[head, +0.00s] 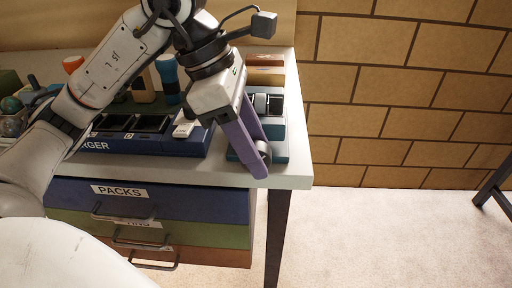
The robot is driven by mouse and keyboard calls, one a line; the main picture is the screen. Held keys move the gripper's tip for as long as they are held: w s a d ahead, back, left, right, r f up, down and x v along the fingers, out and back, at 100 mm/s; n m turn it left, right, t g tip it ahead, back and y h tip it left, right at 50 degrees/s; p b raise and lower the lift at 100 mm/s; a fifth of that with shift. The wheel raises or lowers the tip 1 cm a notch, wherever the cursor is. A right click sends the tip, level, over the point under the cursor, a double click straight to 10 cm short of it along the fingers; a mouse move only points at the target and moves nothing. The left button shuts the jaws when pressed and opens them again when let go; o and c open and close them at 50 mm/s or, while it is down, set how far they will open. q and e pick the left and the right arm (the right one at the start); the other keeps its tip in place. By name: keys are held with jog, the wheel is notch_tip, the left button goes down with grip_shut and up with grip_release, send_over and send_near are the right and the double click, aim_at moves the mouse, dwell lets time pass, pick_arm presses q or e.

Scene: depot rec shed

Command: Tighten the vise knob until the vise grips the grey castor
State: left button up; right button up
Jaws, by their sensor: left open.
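The teal vise (279,128) stands at the right end of the bench, partly hidden behind my left gripper. A light grey piece (260,103), which looks like the castor, sits at its top beside a dark part; I cannot tell whether the jaws touch it. A round grey knob (263,148) shows at the vise's front. My left gripper (260,157) points down with its long purple fingers open around the knob; I cannot tell whether they touch it. My right gripper is out of view.
The bench top (292,168) ends just right of the vise. A blue charger (150,144) with dark slots is left of the gripper. Labelled drawers (180,203) with handles are below. An orange-topped item and bottles stand behind my arm.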

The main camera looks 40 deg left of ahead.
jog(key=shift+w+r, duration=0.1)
